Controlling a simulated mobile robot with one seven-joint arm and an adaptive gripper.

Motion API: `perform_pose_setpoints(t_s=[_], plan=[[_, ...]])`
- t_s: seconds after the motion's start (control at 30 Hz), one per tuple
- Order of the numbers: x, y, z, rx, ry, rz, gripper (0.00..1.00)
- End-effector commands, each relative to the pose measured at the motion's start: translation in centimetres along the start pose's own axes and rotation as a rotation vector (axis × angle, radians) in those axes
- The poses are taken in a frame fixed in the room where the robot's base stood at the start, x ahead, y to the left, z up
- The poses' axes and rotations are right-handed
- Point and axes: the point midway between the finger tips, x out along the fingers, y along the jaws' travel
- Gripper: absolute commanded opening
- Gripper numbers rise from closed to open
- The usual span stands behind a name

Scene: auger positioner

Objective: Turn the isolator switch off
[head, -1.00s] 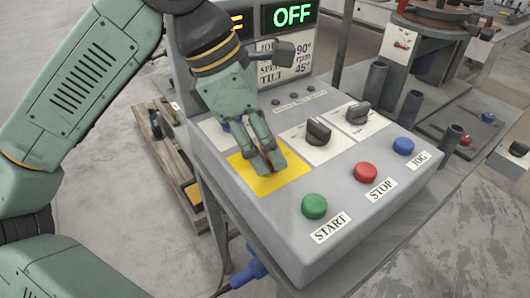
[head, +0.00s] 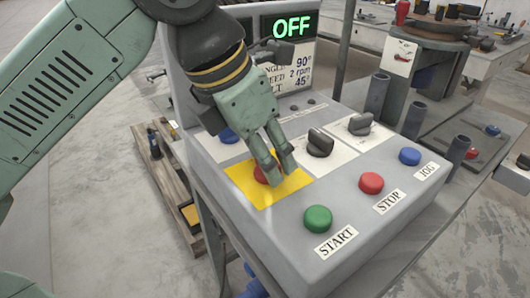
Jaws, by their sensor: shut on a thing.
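The isolator switch is a red knob (head: 262,173) on a yellow plate (head: 244,188) at the left of the sloping grey control panel. My gripper (head: 275,172) points down over the plate, its fingers closed around the knob. The fingers hide much of the knob, so its exact angle cannot be told. A display (head: 290,26) on the upright panel shows OFF in green.
Beside the switch are two black rotary knobs (head: 319,143) (head: 360,124) and a blue button (head: 229,135). Along the front are the green START button (head: 318,218), the red STOP button (head: 371,183) and the blue JOG button (head: 410,156).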

Motion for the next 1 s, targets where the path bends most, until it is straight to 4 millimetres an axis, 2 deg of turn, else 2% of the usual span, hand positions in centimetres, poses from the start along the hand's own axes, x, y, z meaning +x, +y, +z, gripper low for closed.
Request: perform_pose_setpoints(t_s=[0.37,0.4,0.7,1.0], plan=[[0.02,0.01,-0.11,-0.006,0.004,0.002,0.12],[0.03,0.01,-0.11,-0.006,0.004,0.002,0.41],[0.01,0.00,-0.05,-0.005,0.002,0.001,0.60],[-0.14,0.01,-0.02,-0.004,0.001,0.001,0.60]])
